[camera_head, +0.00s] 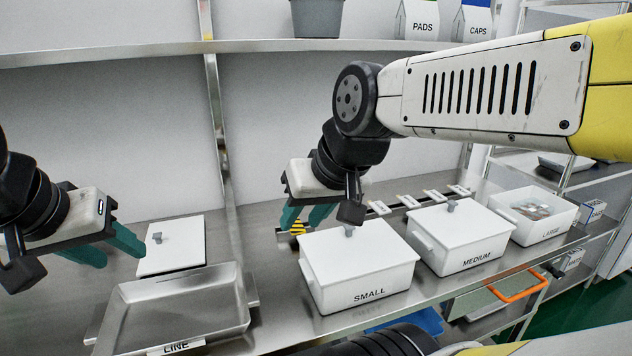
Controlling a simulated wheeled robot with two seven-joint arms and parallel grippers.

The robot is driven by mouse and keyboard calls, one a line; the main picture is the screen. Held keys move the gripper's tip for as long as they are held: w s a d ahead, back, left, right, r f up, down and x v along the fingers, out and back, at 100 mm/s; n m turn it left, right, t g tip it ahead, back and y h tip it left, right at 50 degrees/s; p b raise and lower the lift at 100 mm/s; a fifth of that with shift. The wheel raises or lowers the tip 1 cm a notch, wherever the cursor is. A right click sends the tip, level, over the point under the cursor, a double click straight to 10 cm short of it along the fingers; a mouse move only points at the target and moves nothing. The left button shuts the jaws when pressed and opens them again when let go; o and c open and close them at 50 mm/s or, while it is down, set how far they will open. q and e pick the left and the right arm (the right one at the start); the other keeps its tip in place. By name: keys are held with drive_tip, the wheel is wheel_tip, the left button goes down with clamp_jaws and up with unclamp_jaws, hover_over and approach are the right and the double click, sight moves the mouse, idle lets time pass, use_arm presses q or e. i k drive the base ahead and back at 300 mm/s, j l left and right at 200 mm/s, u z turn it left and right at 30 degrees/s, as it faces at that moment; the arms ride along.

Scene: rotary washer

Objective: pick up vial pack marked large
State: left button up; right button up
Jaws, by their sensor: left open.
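The white bin marked LARGE (541,236) stands at the right end of the row on the metal counter. It has no lid on, and small pale and reddish packs (535,210) lie inside; I cannot read any marking on them. My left gripper (124,252) is at the far left, open and empty, beside a white lid with a knob (185,259) that lies on the counter. My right gripper (305,217) is behind the SMALL bin, far left of the LARGE bin. Its teal fingers look apart, with its wrist partly covering them.
Lidded white bins marked SMALL (357,277) and MEDIUM (470,254) stand between my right gripper and the LARGE bin. An empty metal tray marked LINE (175,307) is at front left. A shelf (110,53) with PADS and CAPS boxes runs above.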

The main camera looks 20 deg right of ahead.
sight(532, 208)
drive_tip(key=z, duration=2.2)
drive_tip(key=i+u, duration=0.1)
drive_tip(key=u, duration=0.55)
drive_tip(key=i+l+u, duration=0.2)
drive_tip(key=l+u, duration=0.15)
drive_tip(key=i+l+u, duration=0.1)
drive_tip(key=l+u, duration=0.25)
drive_tip(key=i+l, duration=0.1)
drive_tip(key=l, duration=0.3)
drive_tip(key=i+l+u, duration=0.1)
drive_tip(key=l, duration=0.25)
drive_tip(key=i+l, duration=0.15)
drive_tip(key=l, duration=0.25)
drive_tip(key=i+l+u, duration=0.1)
drive_tip(key=l, duration=0.3)
